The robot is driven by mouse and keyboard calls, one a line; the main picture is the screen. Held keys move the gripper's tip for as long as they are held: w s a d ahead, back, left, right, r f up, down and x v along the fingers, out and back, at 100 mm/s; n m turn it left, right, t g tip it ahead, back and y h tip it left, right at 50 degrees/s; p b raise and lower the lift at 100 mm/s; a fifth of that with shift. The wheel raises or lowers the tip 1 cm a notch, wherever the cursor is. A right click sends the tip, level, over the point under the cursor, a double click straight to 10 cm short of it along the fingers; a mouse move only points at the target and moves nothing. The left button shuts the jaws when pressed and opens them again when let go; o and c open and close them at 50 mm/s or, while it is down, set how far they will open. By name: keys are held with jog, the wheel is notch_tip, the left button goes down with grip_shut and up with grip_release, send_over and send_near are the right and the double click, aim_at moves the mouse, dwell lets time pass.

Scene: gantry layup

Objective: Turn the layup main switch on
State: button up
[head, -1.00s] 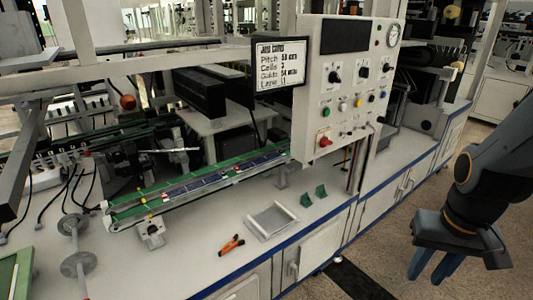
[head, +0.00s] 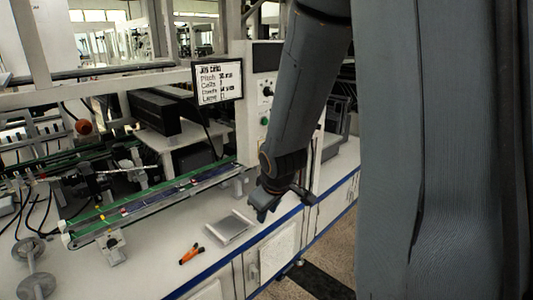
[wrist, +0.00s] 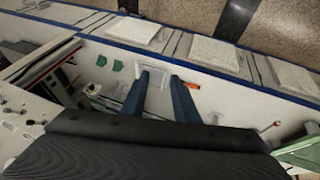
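The white control panel (head: 244,105) stands behind the bench at centre in the head view, mostly hidden by my arm. A black knob (head: 267,92) and a green button (head: 264,121) show at its left part; the other controls are covered. Which control is the main switch I cannot tell. In the wrist view, part of the panel (wrist: 22,112) with its knobs lies at the left edge. My gripper (head: 264,208) points down over the bench's front edge, below the panel and apart from it. In the wrist view its two blue fingers (wrist: 159,80) are apart with nothing held.
A metal tray (head: 230,227) and an orange-handled tool (head: 191,253) lie on the bench near my gripper. A screen (head: 218,82) stands left of the panel. A green-edged conveyor (head: 150,203) runs along the bench. Small green brackets (wrist: 117,66) show in the wrist view.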

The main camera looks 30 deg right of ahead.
jog(key=w+d+r+n+t+y, duration=0.25)
jog(key=w+d+n+t, duration=0.55)
jog(key=w+d, duration=0.4)
notch_tip(320, 180, up, 5)
jog(key=d+n+t+y, duration=0.3)
jog(key=n+t+y, duration=0.15)
jog(key=n, duration=0.45)
jog(key=p+x, duration=0.2)
jog(key=x, duration=0.5)
jog(key=shift+w+a+f+n+g+p, duration=0.2)
jog(key=shift+w+a+n+g+p, duration=0.15)
jog(key=shift+g, duration=0.1)
grip_shut()
